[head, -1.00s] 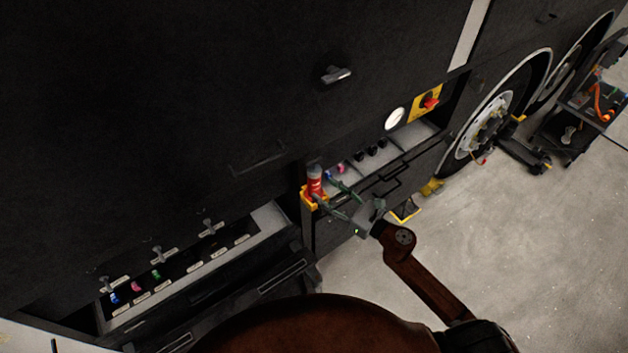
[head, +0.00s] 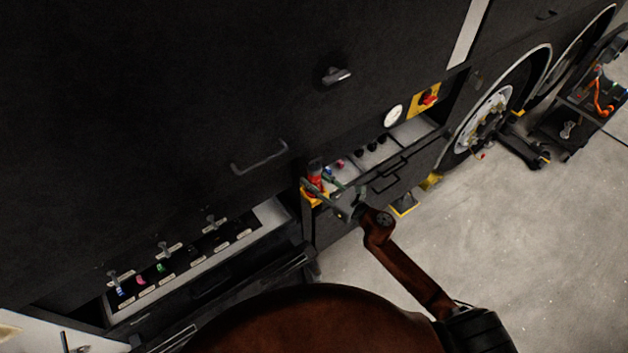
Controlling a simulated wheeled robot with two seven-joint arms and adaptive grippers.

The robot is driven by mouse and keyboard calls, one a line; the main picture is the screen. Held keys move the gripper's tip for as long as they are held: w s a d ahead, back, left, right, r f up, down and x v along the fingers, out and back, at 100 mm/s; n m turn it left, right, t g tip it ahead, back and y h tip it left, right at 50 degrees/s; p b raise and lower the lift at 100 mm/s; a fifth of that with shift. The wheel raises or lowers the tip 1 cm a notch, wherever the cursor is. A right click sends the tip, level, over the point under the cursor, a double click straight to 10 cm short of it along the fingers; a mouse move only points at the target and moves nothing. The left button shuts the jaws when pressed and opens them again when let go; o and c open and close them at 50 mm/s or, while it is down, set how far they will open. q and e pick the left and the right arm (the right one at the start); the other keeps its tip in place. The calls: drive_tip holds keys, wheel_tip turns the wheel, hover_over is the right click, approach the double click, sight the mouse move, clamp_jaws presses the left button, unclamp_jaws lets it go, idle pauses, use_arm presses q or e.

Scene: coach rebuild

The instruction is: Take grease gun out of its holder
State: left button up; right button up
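The grease gun (head: 316,168) is a red cylinder with a dark grey top, standing upright in a yellow holder (head: 315,199) on the corner of the dark coach's side. My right gripper (head: 317,178) comes in from the lower right. Its two fingers reach to either side of the grease gun, with the near finger crossing in front of the red body. The fingers look spread, and I cannot tell whether they touch it. The lower part of the gun is hidden by the finger and holder. My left gripper is not in view.
Right of the holder is an open bay with a white gauge (head: 392,116) and a red-and-yellow switch (head: 428,98). A valve panel (head: 172,270) lies lower left. A wheel (head: 488,122) and a dark cart (head: 567,130) stand at right. Grey floor (head: 500,240) is open.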

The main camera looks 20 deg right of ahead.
drive_tip(key=c, duration=0.8)
drive_tip(key=shift+r, duration=0.1)
clamp_jaws()
drive_tip(key=shift+r, duration=0.1)
